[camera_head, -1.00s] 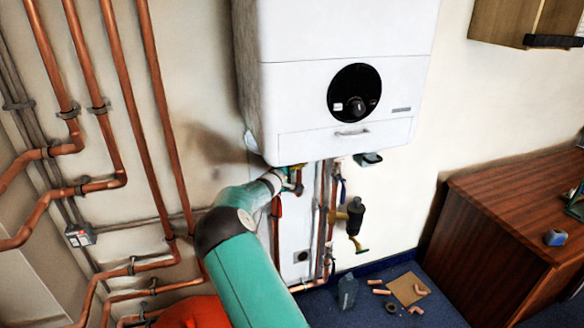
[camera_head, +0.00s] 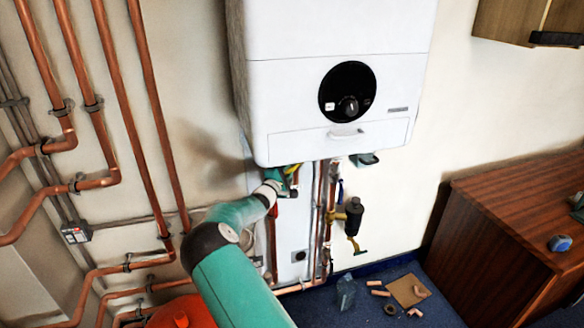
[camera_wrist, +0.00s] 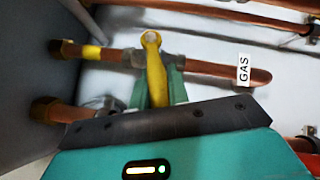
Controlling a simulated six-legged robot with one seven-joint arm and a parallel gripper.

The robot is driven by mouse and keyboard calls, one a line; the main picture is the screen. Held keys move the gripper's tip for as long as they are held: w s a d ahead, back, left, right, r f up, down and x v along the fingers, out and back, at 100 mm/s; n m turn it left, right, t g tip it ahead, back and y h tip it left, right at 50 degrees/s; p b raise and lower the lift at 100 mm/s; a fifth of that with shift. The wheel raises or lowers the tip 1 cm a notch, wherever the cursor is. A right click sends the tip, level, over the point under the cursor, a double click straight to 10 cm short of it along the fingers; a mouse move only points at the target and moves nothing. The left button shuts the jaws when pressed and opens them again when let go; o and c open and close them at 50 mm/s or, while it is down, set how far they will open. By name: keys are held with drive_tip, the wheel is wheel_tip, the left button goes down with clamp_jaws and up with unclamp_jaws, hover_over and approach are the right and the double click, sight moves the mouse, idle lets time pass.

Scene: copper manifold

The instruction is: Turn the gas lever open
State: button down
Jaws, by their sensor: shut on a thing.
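The yellow gas lever (camera_wrist: 155,72) sits on a valve in a copper pipe (camera_wrist: 215,70) that bears a white GAS label (camera_wrist: 243,69). In the wrist view the lever lies across the pipe, roughly at right angles to it. My gripper (camera_wrist: 158,88) is shut on the lever, with a green finger on each side of it. In the head view my gripper (camera_head: 284,184) is under the white boiler (camera_head: 290,95), at its left part. There my wrist mostly hides the valve, and only a bit of yellow shows.
Other pipes and valves hang close on the right, including a black fitting (camera_head: 354,218). Copper pipes (camera_head: 100,150) run along the left wall. A wooden cabinet (camera_head: 500,245) stands at right.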

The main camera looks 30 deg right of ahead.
drive_tip(key=shift+s+d+f+n+t+y, duration=0.2)
drive_tip(key=shift+d+f+n+t+y, duration=0.55)
drive_tip(key=shift+n+t, duration=2.35)
drive_tip(key=shift+s+d+f+n+t+y, duration=0.3)
drive_tip(key=shift+d+n+t+y, duration=0.9)
drive_tip(key=shift+n, duration=2.95)
drive_tip(key=shift+s+d+f+n+t+y, duration=0.1)
drive_tip(key=shift+d+f+n+t+y, duration=0.7)
drive_tip(key=shift+n+t, duration=2.7)
drive_tip(key=shift+a+r+n+y, duration=0.25)
drive_tip(key=shift+a+n+y, duration=0.1)
drive_tip(key=shift+a+y, duration=0.1)
drive_tip(key=c, duration=1.3)
unclamp_jaws()
drive_tip(key=shift+d, duration=0.1)
drive_tip(key=shift+c, duration=0.2)
drive_tip(key=v, duration=1.4)
